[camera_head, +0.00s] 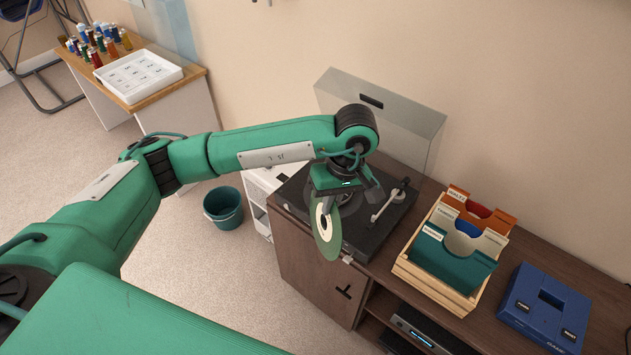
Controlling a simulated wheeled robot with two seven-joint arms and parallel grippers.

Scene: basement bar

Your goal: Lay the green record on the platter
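My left gripper (328,212) is shut on the green record (328,245), which has a pale label. The record hangs steeply tilted, nearly on edge, over the front left part of the turntable (372,238). The turntable is black, with its tonearm (387,204) at the right and its clear lid (405,127) raised behind. The platter (297,191) is dark and mostly hidden behind my gripper and the record. I cannot tell whether the record touches the turntable. My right gripper is not in view.
A wooden crate (433,283) with several coloured dividers stands right of the turntable on the brown cabinet (313,285). A blue box (525,311) lies farther right. A green bucket (223,208) stands on the floor. A side table (187,80) with a white tray and bottles is at the upper left.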

